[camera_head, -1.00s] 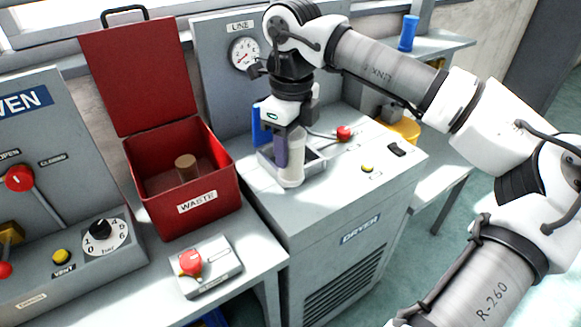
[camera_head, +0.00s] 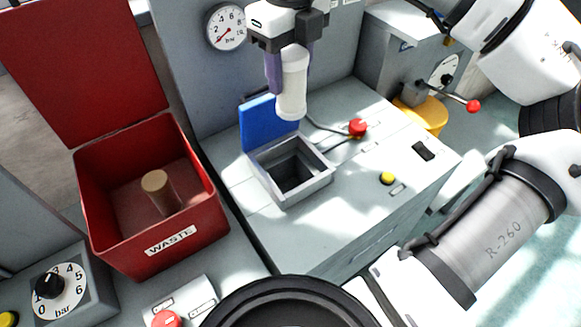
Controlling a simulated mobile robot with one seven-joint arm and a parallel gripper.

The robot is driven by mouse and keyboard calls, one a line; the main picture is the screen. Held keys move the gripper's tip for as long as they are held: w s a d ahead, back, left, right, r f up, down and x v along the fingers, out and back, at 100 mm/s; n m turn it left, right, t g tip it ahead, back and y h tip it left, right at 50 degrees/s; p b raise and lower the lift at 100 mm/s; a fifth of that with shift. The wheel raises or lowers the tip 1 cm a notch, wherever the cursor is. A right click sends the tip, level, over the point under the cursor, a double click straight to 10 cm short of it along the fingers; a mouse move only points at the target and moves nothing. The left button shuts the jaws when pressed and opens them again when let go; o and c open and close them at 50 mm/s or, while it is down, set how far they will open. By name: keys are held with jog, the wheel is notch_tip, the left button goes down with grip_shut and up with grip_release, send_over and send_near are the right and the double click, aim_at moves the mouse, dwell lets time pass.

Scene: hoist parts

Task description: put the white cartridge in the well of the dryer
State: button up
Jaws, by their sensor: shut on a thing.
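The white cartridge (camera_head: 292,88) hangs upright in my gripper (camera_head: 290,52), which is shut on it by its upper part. The cartridge's lower end is above the back of the dryer's well (camera_head: 296,172) and apart from it. The well is a square grey-rimmed opening in the dryer's top (camera_head: 350,180), and what I see of its inside is empty. Its blue lid (camera_head: 268,124) stands open at the back left side.
A red lever knob (camera_head: 357,127) and a yellow button (camera_head: 387,178) are right of the well. An open red waste bin (camera_head: 150,240) with a brown cylinder (camera_head: 158,190) inside stands at left. A yellow round part (camera_head: 425,115) sits beyond the dryer at right.

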aim_at(290, 104)
notch_tip(290, 104, down, 19)
jog(key=p, duration=0.3)
jog(key=shift+s+f+b, duration=0.15)
jog(key=shift+f+b, duration=0.4)
jog(key=shift+b, duration=0.4)
jog(key=o, duration=1.1)
jog(key=shift+s, duration=0.15)
jog(key=shift+o, duration=0.2)
jog(key=r, duration=1.3)
jog(key=shift+w+r, duration=0.1)
jog(key=shift+w, duration=0.1)
